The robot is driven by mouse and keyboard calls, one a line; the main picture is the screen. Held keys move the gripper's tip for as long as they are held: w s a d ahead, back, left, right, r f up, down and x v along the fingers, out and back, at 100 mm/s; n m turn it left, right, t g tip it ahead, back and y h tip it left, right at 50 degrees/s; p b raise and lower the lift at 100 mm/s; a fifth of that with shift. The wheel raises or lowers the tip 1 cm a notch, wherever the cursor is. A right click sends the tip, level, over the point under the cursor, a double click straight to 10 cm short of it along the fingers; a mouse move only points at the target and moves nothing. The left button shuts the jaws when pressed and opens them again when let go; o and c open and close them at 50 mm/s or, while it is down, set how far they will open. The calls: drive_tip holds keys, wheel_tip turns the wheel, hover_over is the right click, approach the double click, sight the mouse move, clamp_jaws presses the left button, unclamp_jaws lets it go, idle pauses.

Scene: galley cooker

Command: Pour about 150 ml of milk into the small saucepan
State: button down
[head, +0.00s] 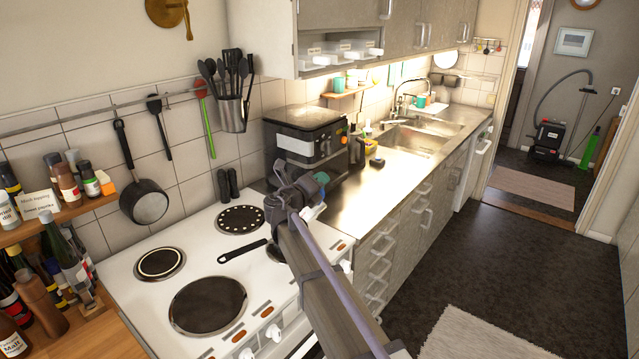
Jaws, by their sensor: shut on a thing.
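My gripper (303,200) is at the far end of my arm, above the right side of the white cooker. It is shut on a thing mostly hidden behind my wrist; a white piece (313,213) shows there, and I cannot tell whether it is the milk. A dark pan with a black handle (243,251) stands on the cooker's right side. The handle points left, and my arm hides most of the body. It may be the small saucepan. Another dark pan (145,203) hangs on the tiled wall at left.
The cooker top (150,300) has bare dark hotplates at left, front and back. A dark appliance (305,145) stands on the steel counter (365,200) beyond. Bottles (70,265) crowd the left corner. A utensil pot (233,110) hangs on the wall rail.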

drive_tip(key=shift+w+a, duration=0.15)
drive_tip(key=shift+a+n, duration=0.1)
drive_tip(key=shift+n, duration=0.3)
drive_tip(key=shift+w+a, duration=0.1)
drive_tip(key=shift+w, duration=0.05)
idle(1.9)
drive_tip(key=shift+w+a+n, duration=0.15)
drive_tip(key=shift+a+n, duration=0.05)
drive_tip(key=shift+n, duration=0.2)
drive_tip(key=shift+d, duration=0.1)
